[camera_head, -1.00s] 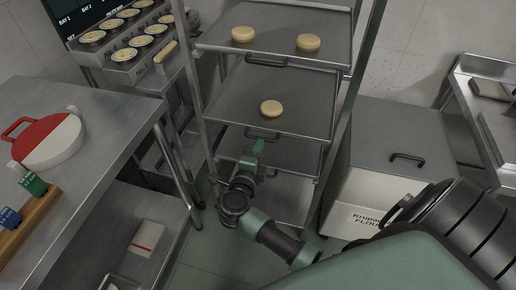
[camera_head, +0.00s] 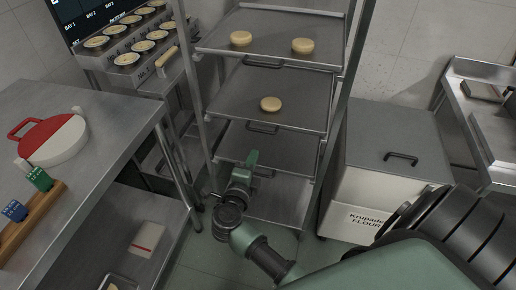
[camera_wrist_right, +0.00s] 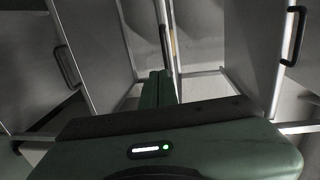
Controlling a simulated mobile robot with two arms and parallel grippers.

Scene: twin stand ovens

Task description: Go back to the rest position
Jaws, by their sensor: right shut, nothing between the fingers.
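My right gripper (camera_head: 252,159) is low in front of the rack, below the tray with one bun. Its green fingers are shut together and empty, as the right wrist view also shows (camera_wrist_right: 158,90). My right arm reaches down from the lower right of the head view. My left gripper is in neither view.
The rack holds an upper tray (camera_head: 270,22) with two buns, a middle tray (camera_head: 240,95) with one bun and a lower tray (camera_head: 235,140). A flour bin (camera_head: 385,150) stands right of it. A steel table (camera_head: 110,105) is at left, a counter (camera_head: 480,140) at far right.

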